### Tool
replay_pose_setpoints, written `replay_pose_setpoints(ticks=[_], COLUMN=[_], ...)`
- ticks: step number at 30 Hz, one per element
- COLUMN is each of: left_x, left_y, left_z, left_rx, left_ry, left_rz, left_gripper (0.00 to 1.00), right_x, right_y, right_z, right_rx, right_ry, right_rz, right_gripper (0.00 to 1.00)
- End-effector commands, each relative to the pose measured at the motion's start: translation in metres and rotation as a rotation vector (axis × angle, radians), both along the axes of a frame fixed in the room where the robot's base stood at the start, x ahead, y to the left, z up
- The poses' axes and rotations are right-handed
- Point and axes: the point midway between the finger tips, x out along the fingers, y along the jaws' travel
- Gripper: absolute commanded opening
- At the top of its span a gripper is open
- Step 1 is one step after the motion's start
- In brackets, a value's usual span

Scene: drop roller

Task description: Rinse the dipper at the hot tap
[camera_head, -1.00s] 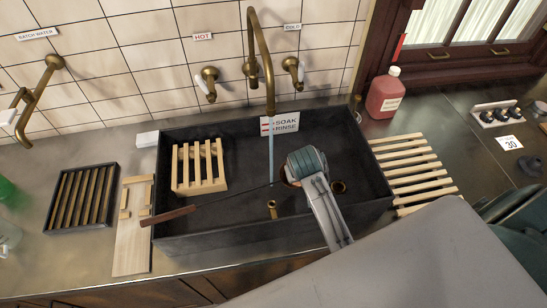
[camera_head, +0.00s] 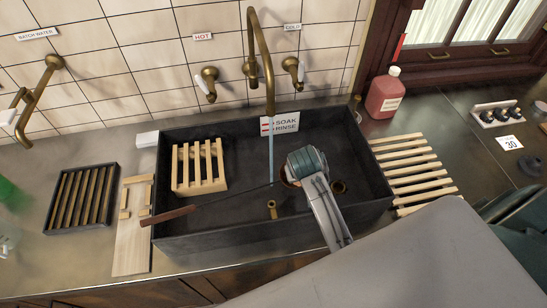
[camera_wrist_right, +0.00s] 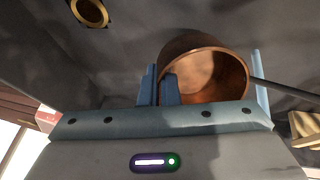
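The dipper has a copper cup (camera_wrist_right: 208,78) and a long thin handle with a brown wooden grip (camera_head: 168,215). The grip end rests over the sink's front left rim. My right gripper (camera_wrist_right: 158,86) reaches into the dark sink (camera_head: 190,243), its fingers close together on the cup's rim. In the head view it hides most of the cup. The brass tap (camera_head: 262,60) runs a thin water stream (camera_head: 271,155), which falls beside the cup near the handle joint. The hot handle (camera_head: 209,82) is below the HOT label (camera_head: 203,37). My left gripper is out of view.
A wooden rack (camera_head: 199,168) sits in the sink's left part. A SOAK/RINSE sign (camera_head: 280,124) is at its back rim. A slatted rack (camera_head: 412,170) and red bottle (camera_head: 383,95) stand right; a board (camera_head: 133,240) and dark tray (camera_head: 82,197) lie left.

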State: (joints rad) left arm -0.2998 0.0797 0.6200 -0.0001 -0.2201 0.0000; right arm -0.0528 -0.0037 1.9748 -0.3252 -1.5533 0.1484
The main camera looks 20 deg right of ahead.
Motion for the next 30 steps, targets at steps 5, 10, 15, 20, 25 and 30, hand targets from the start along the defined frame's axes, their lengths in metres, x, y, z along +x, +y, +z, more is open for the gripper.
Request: replay_pose_setpoints(ticks=[5,10,15,20,25,30], left_x=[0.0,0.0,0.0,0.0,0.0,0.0], left_y=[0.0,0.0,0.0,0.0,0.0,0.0], left_z=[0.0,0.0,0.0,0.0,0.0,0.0], left_rx=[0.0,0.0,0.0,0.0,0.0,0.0], left_ry=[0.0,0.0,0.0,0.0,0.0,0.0], left_rz=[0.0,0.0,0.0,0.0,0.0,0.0], left_gripper=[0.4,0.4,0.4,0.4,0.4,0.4], right_x=[-0.003,-0.016,-0.028,-0.04,-0.049,-0.05], right_y=[0.0,0.002,0.003,0.005,0.005,0.006], right_z=[0.003,0.013,0.023,0.033,0.04,0.041], right_rx=[0.001,0.001,0.001,0.0,0.0,0.0], right_ry=[-0.002,-0.003,-0.001,-0.002,-0.002,-0.002], right_rz=[0.0,-0.001,0.0,0.0,0.0,0.0], right_gripper=[0.0,0.0,0.0,0.0,0.0,0.0])
